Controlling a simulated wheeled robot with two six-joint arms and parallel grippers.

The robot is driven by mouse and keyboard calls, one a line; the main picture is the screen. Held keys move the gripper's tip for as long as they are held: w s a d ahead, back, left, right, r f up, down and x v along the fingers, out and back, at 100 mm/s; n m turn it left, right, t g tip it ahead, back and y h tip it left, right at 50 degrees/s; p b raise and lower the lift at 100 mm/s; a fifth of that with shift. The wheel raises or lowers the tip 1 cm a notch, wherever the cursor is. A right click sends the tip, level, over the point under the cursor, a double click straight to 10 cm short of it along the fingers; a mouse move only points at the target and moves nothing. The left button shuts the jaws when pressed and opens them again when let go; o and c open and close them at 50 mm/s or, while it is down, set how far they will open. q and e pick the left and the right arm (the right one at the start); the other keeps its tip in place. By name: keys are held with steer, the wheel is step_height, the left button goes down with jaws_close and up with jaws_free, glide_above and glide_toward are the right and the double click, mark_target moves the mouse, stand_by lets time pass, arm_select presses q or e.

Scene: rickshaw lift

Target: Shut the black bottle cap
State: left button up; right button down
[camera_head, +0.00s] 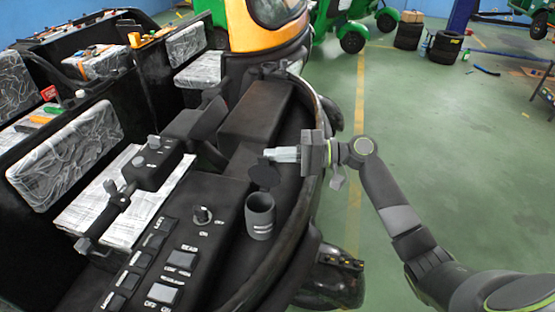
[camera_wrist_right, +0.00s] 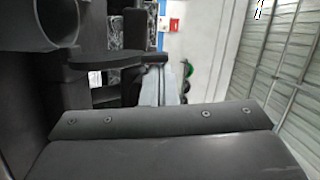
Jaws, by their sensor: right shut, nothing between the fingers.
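The black bottle (camera_head: 260,218) stands upright beside the control panel, with its round mouth open at the top. Its black cap (camera_head: 264,175) is a dark disc behind the mouth, raised off it. In the right wrist view the bottle (camera_wrist_right: 84,30) is at the upper left, and the cap (camera_wrist_right: 118,63) appears nearly edge-on. My right gripper (camera_head: 270,155) is shut and empty, its pale fingertips at the cap's upper edge. Its fingers (camera_wrist_right: 160,88) show behind the cap in the wrist view; I cannot tell whether they touch it. My left gripper is not in view.
The control panel (camera_head: 185,248) with switches and labelled buttons lies left of the bottle. A black box-like block (camera_head: 254,112) stands behind the cap. The vehicle's curved rim (camera_head: 296,232) runs close on the right. Open green floor (camera_head: 455,170) lies beyond it.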

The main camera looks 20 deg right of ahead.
mark_target(269, 182)
steer(key=s+a+f+n+h+b, duration=0.1)
steer(key=s+a+f+n+b, duration=0.1)
steer(key=s+n+b, duration=0.1)
steer(key=s+a+f+n+t+h+b, duration=0.1)
steer(key=s+a+f+n+b, duration=0.1)
steer(key=b, duration=0.4)
steer(key=s+a+f+n+h+b, duration=0.1)
steer(key=s+a+f+n+b, duration=0.1)
steer(key=n+b, duration=0.3)
steer(key=shift+s+n+t+h, duration=0.3)
steer(key=shift+s+n+t, duration=0.1)
steer(key=shift+s+n, duration=0.4)
steer(key=shift+s+a+f+n+b, duration=0.1)
steer(key=shift+s+f+n+b, duration=0.25)
steer(key=shift+b, duration=0.45)
steer(key=shift+s+a+f+b, duration=0.1)
steer(key=shift+f+b, duration=0.45)
steer(key=shift+f, duration=0.05)
